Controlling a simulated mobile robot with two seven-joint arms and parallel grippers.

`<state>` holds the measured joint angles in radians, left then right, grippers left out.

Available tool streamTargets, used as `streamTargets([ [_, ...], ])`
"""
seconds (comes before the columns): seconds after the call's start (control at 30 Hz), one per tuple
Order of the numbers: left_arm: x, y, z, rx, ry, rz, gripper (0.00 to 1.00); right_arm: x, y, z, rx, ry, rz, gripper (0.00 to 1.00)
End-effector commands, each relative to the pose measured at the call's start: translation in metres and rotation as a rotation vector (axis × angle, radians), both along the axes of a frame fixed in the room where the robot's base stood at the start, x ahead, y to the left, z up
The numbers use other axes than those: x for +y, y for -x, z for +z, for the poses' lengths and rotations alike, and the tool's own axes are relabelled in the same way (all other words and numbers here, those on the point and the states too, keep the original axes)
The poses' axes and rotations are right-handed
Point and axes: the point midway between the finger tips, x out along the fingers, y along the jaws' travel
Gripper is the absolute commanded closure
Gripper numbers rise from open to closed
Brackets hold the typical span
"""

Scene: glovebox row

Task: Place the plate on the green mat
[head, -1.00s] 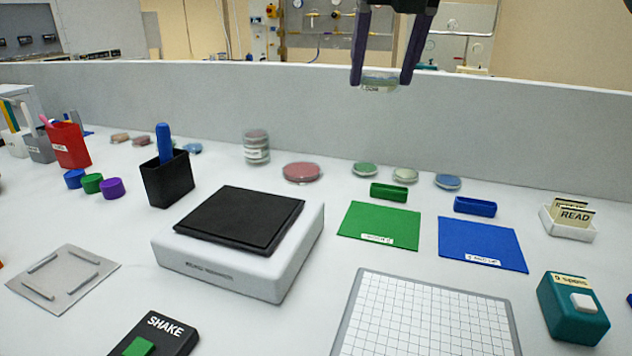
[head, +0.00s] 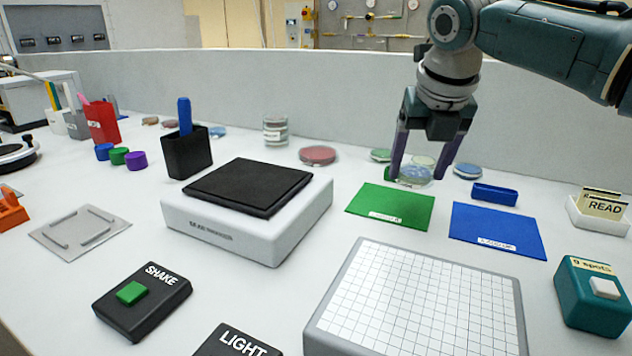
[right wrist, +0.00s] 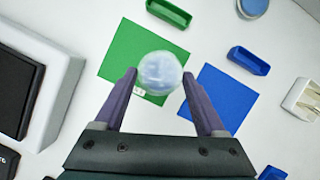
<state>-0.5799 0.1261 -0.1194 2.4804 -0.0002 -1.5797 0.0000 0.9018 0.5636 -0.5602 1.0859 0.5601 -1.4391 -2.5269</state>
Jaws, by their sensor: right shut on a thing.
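The plate (head: 416,174) is a clear round dish with a pale blue content. My right gripper (head: 420,177) is shut on it, with one dark purple finger on each side. In the right wrist view the plate (right wrist: 160,72) sits between the fingertips and overlaps the green mat (right wrist: 120,62) below. In the head view the green mat (head: 390,204) lies flat on the bench, in front of the plate, with a white label at its near edge. The gap between plate and mat is hard to judge. My left gripper is not in view.
A blue mat (head: 497,230) lies right of the green one, with a blue holder (head: 495,194) behind it. Several dishes, such as a red one (head: 317,155), stand along the back wall. A white device with a black top (head: 247,187) is to the left.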

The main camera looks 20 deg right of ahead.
Motion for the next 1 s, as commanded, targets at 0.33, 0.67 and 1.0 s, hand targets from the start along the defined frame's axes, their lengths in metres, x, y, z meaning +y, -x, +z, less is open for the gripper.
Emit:
streamTargets([
  [0.33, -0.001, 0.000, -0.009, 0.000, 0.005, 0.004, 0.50, 0.000, 0.000, -0.045, 0.001, 0.000, 0.000, 0.89],
  [0.67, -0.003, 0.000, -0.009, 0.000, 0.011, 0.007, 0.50, 0.000, 0.000, -0.047, 0.000, 0.000, 0.000, 0.89],
  [1.0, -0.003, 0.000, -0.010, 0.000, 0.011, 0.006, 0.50, 0.000, 0.000, -0.049, 0.000, -0.001, 0.000, 0.00],
])
